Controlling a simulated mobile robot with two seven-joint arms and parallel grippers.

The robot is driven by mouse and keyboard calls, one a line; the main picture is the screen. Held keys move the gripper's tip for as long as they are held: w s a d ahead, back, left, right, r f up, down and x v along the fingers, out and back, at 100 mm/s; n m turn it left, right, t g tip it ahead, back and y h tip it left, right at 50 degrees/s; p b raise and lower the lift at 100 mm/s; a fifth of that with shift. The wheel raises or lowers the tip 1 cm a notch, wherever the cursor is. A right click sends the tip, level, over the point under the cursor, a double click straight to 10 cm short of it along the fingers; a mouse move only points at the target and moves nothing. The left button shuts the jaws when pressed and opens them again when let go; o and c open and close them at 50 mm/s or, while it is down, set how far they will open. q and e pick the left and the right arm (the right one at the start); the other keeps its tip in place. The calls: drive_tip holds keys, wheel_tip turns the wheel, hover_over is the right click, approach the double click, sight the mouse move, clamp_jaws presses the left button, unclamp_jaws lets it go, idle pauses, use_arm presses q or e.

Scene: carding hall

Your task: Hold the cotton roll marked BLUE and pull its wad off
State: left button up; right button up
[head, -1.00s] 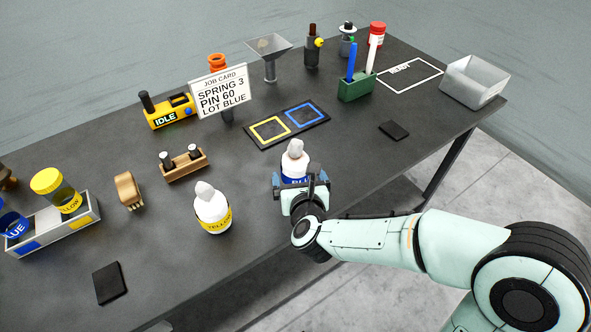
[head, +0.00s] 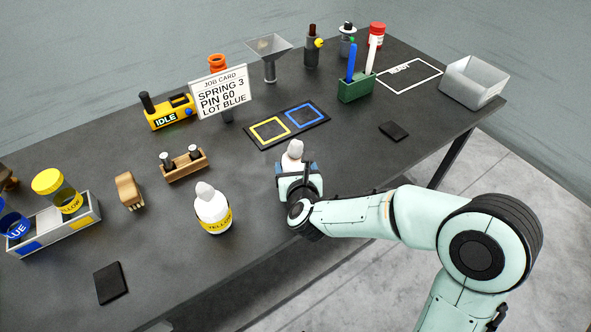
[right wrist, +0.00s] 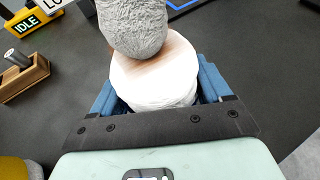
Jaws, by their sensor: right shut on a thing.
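The cotton roll marked BLUE (head: 292,161) stands upright near the table's front edge. In the head view its label is hidden behind my right gripper (head: 297,172). The right wrist view shows its white body (right wrist: 155,85) and the pale grey wad (right wrist: 135,28) on its top. My right gripper (right wrist: 155,105) is shut on the roll, with blue finger pads on both sides of it. The wad sits on the roll. My left gripper is not in view.
A roll marked YELLOW (head: 213,212) stands to the left. A mat with yellow and blue squares (head: 287,125) lies behind the held roll. A wooden block with pins (head: 184,163), a job card (head: 220,91) and a grey bin (head: 473,82) stand farther off.

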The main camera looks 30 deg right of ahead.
sight(295, 140)
drive_tip(key=shift+r, duration=0.1)
wheel_tip(295, 140, up, 10)
drive_tip(key=p, duration=0.2)
drive_tip(key=shift+p, duration=0.4)
wheel_tip(295, 140, up, 10)
drive_tip(key=p, duration=0.3)
drive_tip(key=o, duration=0.5)
drive_tip(key=c, duration=0.9)
drive_tip(key=shift+c, duration=0.2)
